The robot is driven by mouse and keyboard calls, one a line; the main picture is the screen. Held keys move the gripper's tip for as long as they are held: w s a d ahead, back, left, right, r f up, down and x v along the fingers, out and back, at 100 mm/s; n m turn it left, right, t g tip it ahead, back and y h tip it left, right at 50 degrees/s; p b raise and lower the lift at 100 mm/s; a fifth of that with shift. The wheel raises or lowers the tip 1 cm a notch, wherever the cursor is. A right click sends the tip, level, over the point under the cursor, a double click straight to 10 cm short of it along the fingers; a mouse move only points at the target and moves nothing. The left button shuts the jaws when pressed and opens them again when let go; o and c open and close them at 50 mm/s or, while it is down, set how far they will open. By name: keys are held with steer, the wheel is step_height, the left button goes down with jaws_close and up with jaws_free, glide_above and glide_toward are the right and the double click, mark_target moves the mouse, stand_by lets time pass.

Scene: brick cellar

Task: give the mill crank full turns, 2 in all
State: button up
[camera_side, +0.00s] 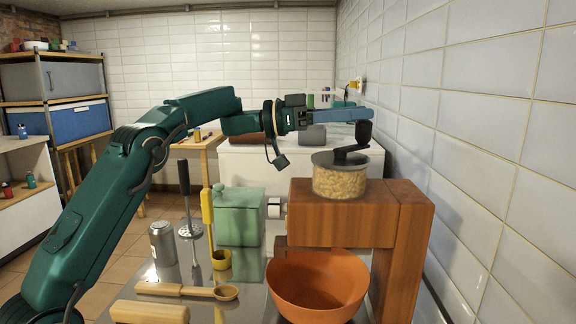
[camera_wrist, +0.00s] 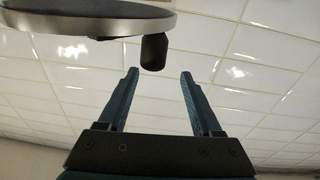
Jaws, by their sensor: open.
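The mill has a round hopper (camera_side: 340,183) full of pale pieces, set on a wooden stand (camera_side: 345,215). Its black crank (camera_side: 350,152) lies across the dark lid, with an upright knob (camera_side: 364,132) at its right end. My gripper (camera_side: 366,112) reaches in from the left, with its blue fingers level at about the height of the knob's top. In the wrist view my gripper (camera_wrist: 159,72) is open and empty. The dark knob (camera_wrist: 154,52) shows just beyond the fingertips, nearer the left finger, and the lid's rim (camera_wrist: 90,24) shows at upper left.
An orange bowl (camera_side: 317,290) stands in front of the mill stand. A green box (camera_side: 240,215), a can (camera_side: 162,243), a masher (camera_side: 191,225) and a wooden spoon (camera_side: 185,291) are on the counter to the left. A tiled wall (camera_side: 480,140) rises close on the right.

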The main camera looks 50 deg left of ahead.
steer(key=w+a+r+n+t+y, duration=0.4)
steer(key=a+r+n+t+y, duration=0.4)
steer(key=a+n+t+y, duration=0.5)
steer(key=a+f+n+g+y, duration=0.2)
steer(key=a+n+g+y, duration=0.35)
steer(key=n, duration=0.55)
steer(key=n+g+h, duration=0.9)
steer(key=n+h, duration=0.1)
steer(key=h, duration=0.6)
glide_toward(363, 144)
steer(key=w, duration=0.1)
steer(key=w+d, duration=0.1)
steer(key=w, duration=0.1)
steer(key=w+r, duration=0.1)
steer(key=w, duration=0.1)
steer(key=shift+d, duration=0.35)
steer(key=shift+s+d+r+n+h, duration=0.1)
steer(key=shift+d+n+h, duration=0.1)
steer(key=shift+h, duration=0.4)
steer(key=shift+s+d+r+n+h, duration=0.1)
steer(key=shift+d+n+h, duration=0.1)
steer(key=shift+h, duration=0.35)
steer(key=shift+d, duration=0.1)
steer(key=shift+x, duration=2.45)
jaws_close()
